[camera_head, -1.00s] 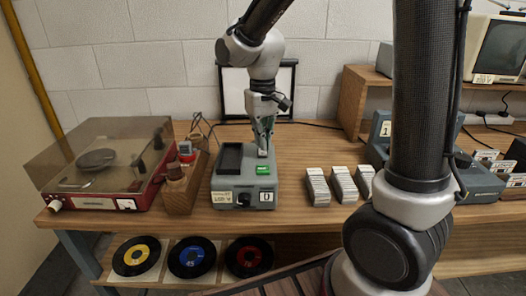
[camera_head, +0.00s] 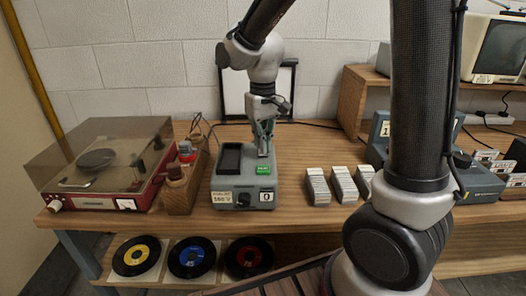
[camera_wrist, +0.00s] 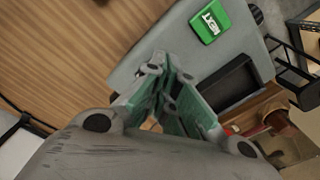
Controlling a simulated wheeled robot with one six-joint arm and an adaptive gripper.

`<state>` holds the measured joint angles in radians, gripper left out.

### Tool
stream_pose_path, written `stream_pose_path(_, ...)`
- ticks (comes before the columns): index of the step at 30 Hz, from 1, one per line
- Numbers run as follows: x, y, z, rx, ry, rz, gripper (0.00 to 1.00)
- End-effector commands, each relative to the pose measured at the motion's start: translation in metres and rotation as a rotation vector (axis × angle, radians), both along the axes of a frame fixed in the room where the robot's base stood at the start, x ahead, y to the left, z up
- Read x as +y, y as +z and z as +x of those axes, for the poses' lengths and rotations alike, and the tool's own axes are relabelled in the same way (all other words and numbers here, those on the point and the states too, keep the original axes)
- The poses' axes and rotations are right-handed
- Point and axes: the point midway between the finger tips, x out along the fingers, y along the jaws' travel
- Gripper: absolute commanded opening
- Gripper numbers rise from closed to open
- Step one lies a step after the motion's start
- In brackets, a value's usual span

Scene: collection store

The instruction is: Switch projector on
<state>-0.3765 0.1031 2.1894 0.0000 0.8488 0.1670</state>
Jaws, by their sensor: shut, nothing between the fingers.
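A grey box unit (camera_head: 243,184) stands on the wooden bench, with a dark slot (camera_head: 230,157), a green key (camera_head: 263,169) with white lettering, a front knob (camera_head: 243,200) and white labels. The green key also shows clearly in the wrist view (camera_wrist: 210,21). Another grey device (camera_head: 483,178) stands at the right, partly hidden by my arm. I cannot tell for certain which is the projector. My gripper (camera_head: 263,154) is shut and empty, pointing down over the back right of the box, just behind the green key. Contact with the box cannot be told.
A record player (camera_head: 97,204) and a wooden holder (camera_head: 182,194) stand left of the box. Several slide stacks (camera_head: 342,184) lie to its right. A framed panel (camera_head: 232,104) leans at the wall. Records (camera_head: 191,258) lie on the lower shelf. A small monitor (camera_head: 496,48) stands upper right.

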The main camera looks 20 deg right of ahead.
Motion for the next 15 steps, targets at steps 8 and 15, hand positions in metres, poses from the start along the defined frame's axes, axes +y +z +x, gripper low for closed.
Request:
stream_pose_path(8,0.0,-0.0043,0.0,0.0,0.0,0.0,0.0)
stream_pose_path(15,0.0,-0.008,-0.0001,0.001,0.0,0.0,0.0)
